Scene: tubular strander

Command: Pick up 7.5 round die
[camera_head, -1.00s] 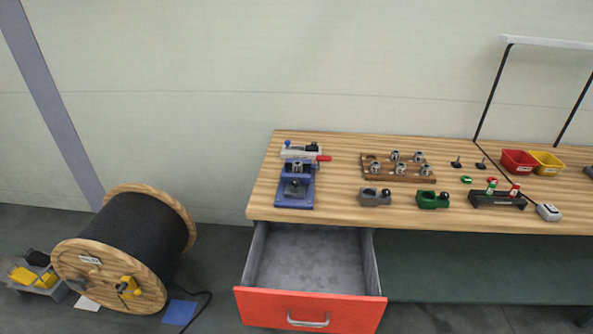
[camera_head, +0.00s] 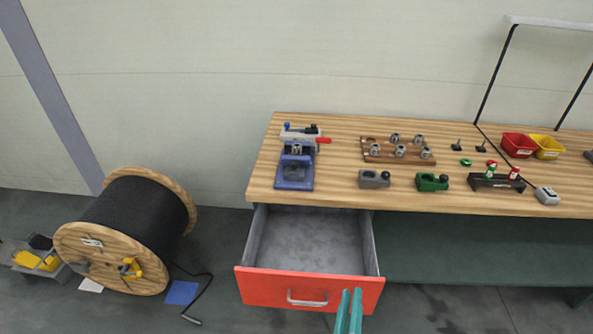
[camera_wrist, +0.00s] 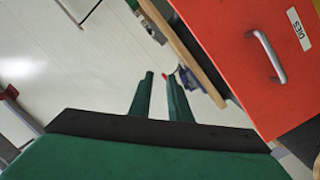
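Several metallic round dies (camera_head: 400,151) sit on a brown wooden rack (camera_head: 372,158) on the workbench. One hole at the rack's back left looks empty. Another round metal piece (camera_head: 296,150) sits in the blue fixture (camera_head: 294,184) to the left. No size marks are readable, so I cannot tell which die is the 7.5. My gripper (camera_head: 351,292) shows its two teal fingers in front of the drawer, below and away from the rack. The wrist view shows the fingers (camera_wrist: 160,76) apart with nothing between them.
The red-fronted drawer (camera_head: 309,290) stands open and looks empty; its label reads DIES in the wrist view (camera_wrist: 298,29). Grey (camera_head: 373,179) and green (camera_head: 431,182) blocks stand in front of the rack. A cable reel (camera_head: 132,222) stands on the floor at left.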

